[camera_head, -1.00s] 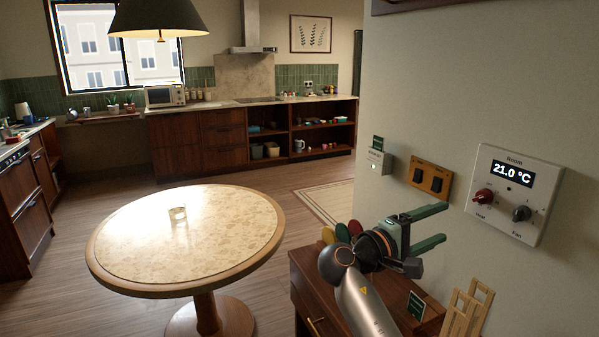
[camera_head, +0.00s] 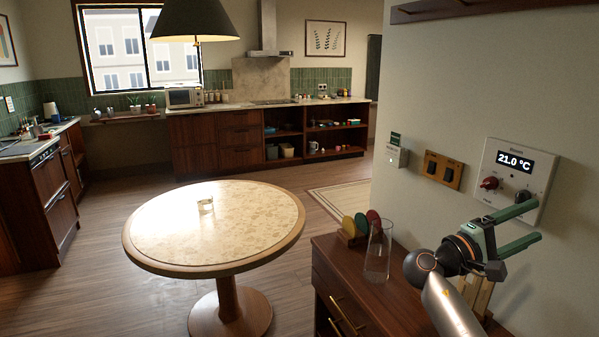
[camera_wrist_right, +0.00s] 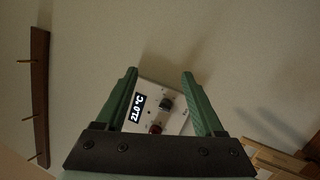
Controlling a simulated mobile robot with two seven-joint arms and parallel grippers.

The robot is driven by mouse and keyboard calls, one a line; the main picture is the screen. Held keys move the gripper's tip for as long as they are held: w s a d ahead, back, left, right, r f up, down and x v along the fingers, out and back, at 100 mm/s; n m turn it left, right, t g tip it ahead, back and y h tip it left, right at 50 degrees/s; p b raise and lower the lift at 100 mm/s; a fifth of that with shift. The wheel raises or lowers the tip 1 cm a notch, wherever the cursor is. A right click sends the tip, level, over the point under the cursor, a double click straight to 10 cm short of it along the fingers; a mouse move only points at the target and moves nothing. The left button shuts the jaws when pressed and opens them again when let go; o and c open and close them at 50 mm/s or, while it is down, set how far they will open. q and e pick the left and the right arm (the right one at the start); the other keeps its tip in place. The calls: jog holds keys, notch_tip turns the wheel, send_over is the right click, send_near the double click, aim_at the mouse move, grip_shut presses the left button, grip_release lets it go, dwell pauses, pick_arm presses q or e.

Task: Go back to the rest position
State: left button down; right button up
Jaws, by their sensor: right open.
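My right gripper (camera_head: 527,226) is at the lower right of the head view, above the right part of the wooden cabinet. Its two green fingers point right toward the wall and are spread apart with nothing between them. In the right wrist view my right gripper (camera_wrist_right: 160,88) is also open and empty. The white room thermostat (camera_head: 512,180), reading 21.0 °C, is on the wall just above the gripper. The thermostat (camera_wrist_right: 158,108) appears between the fingers in the wrist view, behind them. I cannot tell the exact gap. My left gripper is not in view.
A clear glass (camera_head: 378,252) stands on the wooden cabinet (camera_head: 340,262), left of my right arm. Coloured discs in a rack (camera_head: 358,226) stand behind it. A wall switch plate (camera_head: 442,170) is left of the thermostat.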

jog(key=s+d+r+m+g+h, duration=0.2)
jog(key=s+d+r+g, duration=0.15)
jog(key=d, duration=0.35)
jog(key=s+d+r+m+g+h, duration=0.1)
jog(key=s+d+r+g+h, duration=0.2)
jog(key=d, duration=0.4)
jog(key=w+a+f+n+t+y, duration=0.2)
jog(key=f+n+t+y, duration=0.4)
jog(key=f, duration=0.6)
jog(key=w+a+f+n+t+y, duration=0.15)
jog(key=f+n+t+y, duration=0.25)
jog(key=f+t, duration=0.55)
jog(key=s+a+f+n+g+y, duration=0.1)
jog(key=s+a+f+y, duration=0.2)
jog(key=f, duration=0.7)
jog(key=s+a+f+g+y, duration=0.1)
jog(key=a+f+y, duration=0.25)
jog(key=f, duration=0.55)
jog(key=s+a+f+m+g+y, duration=0.1)
jog(key=s+a+f+m+y, duration=0.3)
jog(key=s+a+f, duration=0.55)
jog(key=s+a+f+m+g+y, duration=0.1)
jog(key=s+a+f+y, duration=0.3)
jog(key=s+a+y, duration=0.55)
jog(key=s+a+m+h, duration=0.1)
jog(key=a+m, duration=0.4)
jog(key=a, duration=0.4)
jog(key=shift+s+r+t+h, duration=0.3)
jog(key=shift+r+t+h, duration=0.1)
jog(key=shift+r, duration=0.05)
